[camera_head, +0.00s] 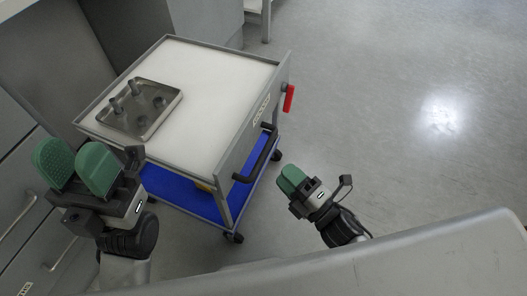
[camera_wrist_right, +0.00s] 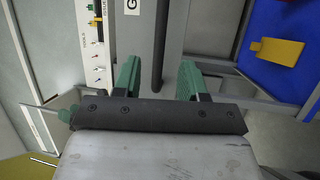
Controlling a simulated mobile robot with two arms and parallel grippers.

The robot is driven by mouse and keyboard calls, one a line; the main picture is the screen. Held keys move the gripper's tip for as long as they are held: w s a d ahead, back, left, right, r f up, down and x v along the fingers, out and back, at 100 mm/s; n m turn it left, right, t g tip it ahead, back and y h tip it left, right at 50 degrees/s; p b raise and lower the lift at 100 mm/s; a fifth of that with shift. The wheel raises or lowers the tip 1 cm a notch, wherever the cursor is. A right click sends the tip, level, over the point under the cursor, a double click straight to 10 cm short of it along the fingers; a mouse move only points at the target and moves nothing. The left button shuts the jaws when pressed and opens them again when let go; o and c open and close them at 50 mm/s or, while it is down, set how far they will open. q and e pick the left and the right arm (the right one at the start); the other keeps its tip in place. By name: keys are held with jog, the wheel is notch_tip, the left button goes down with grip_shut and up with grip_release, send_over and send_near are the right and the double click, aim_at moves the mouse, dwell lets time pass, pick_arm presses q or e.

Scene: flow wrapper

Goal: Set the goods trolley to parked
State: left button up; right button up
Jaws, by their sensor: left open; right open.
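The goods trolley (camera_head: 215,95) stands left of centre in the head view, with a white top, grey frame and blue lower shelf (camera_head: 180,192). Its dark handle (camera_head: 260,155) is on the side facing right. A red part (camera_head: 289,98) sits at its far right corner post. My right gripper (camera_head: 291,180) is open and empty, right of the handle and apart from it. In the right wrist view the dark handle bar (camera_wrist_right: 160,50) shows ahead, between the two green fingers (camera_wrist_right: 160,80). My left gripper (camera_head: 77,166) is open and empty, beside the trolley's near left corner.
A metal tray (camera_head: 158,120) with several metal pieces lies on the trolley top. Grey drawers (camera_head: 25,205) stand at the left. A grey surface edge (camera_head: 370,265) crosses the lower right. Open floor (camera_head: 400,70) lies to the right. A yellow item (camera_wrist_right: 275,48) is on the blue shelf.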

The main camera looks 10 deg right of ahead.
aim_at(263, 151)
jog(key=b+x, duration=0.1)
jog(key=x, duration=0.7)
jog(key=shift+w+a, duration=0.1)
jog(key=shift+w, duration=0.1)
grip_shut()
